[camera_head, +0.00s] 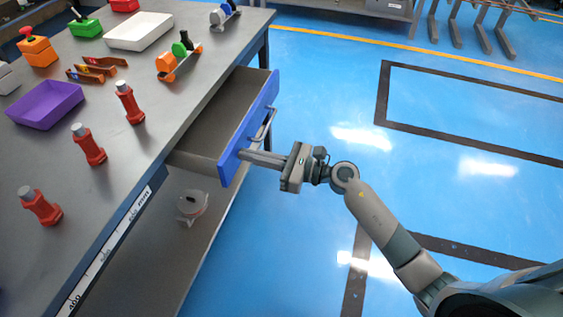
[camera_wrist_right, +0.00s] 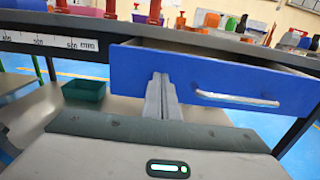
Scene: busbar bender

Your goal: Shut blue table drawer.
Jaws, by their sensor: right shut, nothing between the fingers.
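The blue table drawer (camera_head: 245,128) stands open, pulled out from under the grey workbench top on its right side. Its inside looks empty in the head view. Its blue front (camera_wrist_right: 215,85) with a silver bar handle (camera_wrist_right: 237,99) fills the middle of the right wrist view. My right gripper (camera_head: 243,154) is shut and empty. Its fingertips (camera_wrist_right: 161,80) are at the blue front, beside the handle's near end and not around it. Whether they touch the front I cannot tell. My left gripper is not in view.
Blue floor right of the drawer is clear.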

